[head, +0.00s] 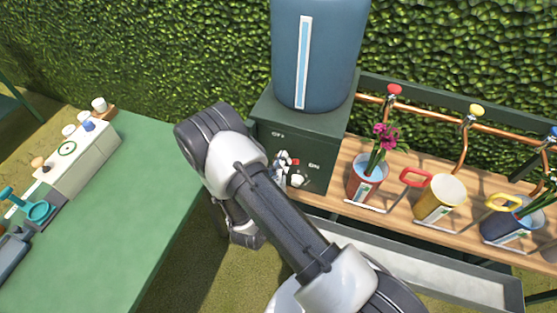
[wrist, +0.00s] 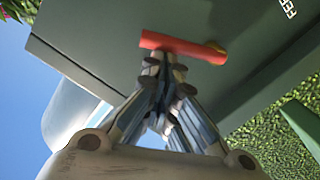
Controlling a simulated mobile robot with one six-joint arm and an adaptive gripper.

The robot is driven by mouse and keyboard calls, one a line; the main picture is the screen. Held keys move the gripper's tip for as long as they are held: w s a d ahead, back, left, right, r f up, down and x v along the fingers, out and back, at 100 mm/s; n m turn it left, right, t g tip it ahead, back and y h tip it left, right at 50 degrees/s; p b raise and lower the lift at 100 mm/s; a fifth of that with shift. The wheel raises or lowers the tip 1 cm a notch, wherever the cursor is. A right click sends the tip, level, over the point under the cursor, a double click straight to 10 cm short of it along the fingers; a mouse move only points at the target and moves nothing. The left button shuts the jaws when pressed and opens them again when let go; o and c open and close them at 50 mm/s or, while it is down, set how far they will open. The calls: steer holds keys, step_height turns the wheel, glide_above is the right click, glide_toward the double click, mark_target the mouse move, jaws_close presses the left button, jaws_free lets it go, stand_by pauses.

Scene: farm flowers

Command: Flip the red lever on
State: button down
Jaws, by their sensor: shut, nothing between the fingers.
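The red lever (wrist: 183,46) is a short bar on the front of a dark green box (head: 300,150), with a brass-coloured pivot at its right end in the wrist view. In the head view only a small red bit of the lever (head: 296,162) shows beside my gripper (head: 288,164), between the white labels "OFF" and "ON". In the wrist view my gripper (wrist: 165,63) is shut and empty, its tips at the lever's lower edge near the left end. I cannot tell whether they touch it. The lever's setting is unclear.
A blue tank (head: 316,55) stands on the box. At right, a wooden shelf (head: 400,200) bears a red bucket (head: 366,183), a yellow bucket (head: 433,203) and a blue bucket (head: 510,225) under taps. A green table (head: 130,220) is at left.

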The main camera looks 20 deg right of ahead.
steer(key=shift+s+d+f+b, duration=0.3)
steer(key=shift+d+f, duration=0.1)
steer(key=shift+f, duration=0.1)
steer(key=shift+s+d+f+b, duration=0.3)
steer(key=shift+d+f, duration=0.1)
steer(key=shift+f, duration=0.1)
stand_by(0.4)
